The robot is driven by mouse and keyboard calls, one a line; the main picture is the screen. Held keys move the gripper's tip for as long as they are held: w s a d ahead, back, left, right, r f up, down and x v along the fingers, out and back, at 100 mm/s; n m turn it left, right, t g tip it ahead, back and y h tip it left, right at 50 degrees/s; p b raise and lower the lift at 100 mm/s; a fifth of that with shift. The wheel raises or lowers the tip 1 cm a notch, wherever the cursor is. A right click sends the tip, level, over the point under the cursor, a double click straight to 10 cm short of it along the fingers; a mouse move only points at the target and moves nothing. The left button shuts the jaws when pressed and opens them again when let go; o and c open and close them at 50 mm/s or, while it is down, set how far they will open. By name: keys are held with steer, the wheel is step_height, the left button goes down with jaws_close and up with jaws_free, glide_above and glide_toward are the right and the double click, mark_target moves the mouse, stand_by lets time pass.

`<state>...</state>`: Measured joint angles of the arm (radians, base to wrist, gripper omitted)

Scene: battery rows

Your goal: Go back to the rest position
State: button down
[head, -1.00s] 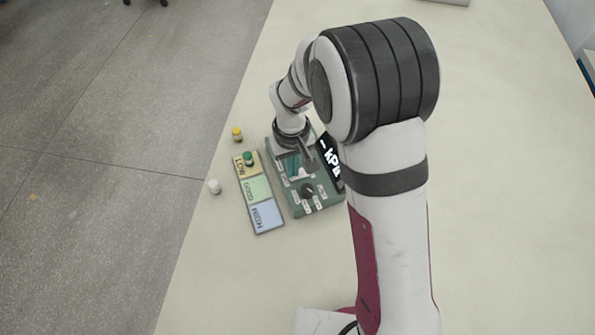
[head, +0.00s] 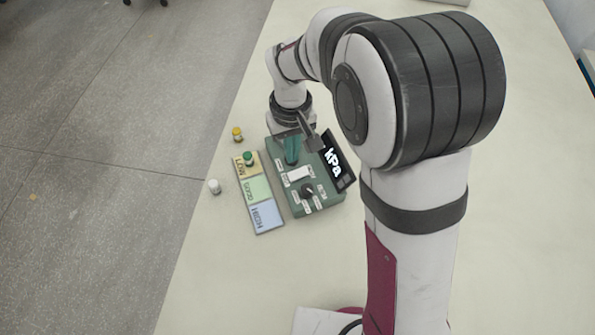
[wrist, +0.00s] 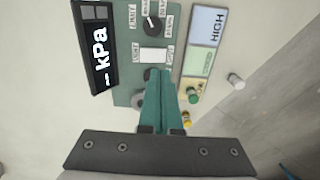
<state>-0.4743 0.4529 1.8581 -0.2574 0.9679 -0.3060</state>
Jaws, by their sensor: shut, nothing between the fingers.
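My gripper (head: 291,150) is above the far end of the green device, its teal fingers together and empty. In the wrist view the fingers (wrist: 159,85) point up the picture, over the device's lower part. The green device (head: 325,203) has a dark knob (head: 307,190), a white rectangle (head: 299,174) and a tilted black display (head: 337,162) reading "kPa". In the wrist view the display (wrist: 96,45) shows a dash before "kPa". The fingers and wrist hide part of the device's far end. I cannot tell the gap between fingertips and device.
A three-pad strip (head: 257,190) lies left of the device. A green-topped cylinder (head: 249,158) stands on its yellow pad. A yellow-topped cylinder (head: 237,134) and a white one (head: 214,186) stand on the table (head: 200,270) near its left edge. The front table area is clear.

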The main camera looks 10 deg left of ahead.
steer(key=shift+r, duration=0.1)
stand_by(0.3)
steer(key=s+d+r+m, duration=0.3)
steer(key=s+d+r, duration=0.1)
steer(key=d+r, duration=0.2)
steer(key=s+d+r+m+y, duration=0.1)
steer(key=s+d+m, duration=0.3)
steer(key=s, duration=0.4)
steer(key=s+d+r+m, duration=0.2)
steer(key=s+d+m, duration=0.2)
steer(key=s, duration=0.5)
steer(key=shift+s+m+y, duration=0.25)
steer(key=shift+m+y, duration=0.05)
steer(key=shift+y, duration=0.1)
steer(key=shift+d, duration=0.1)
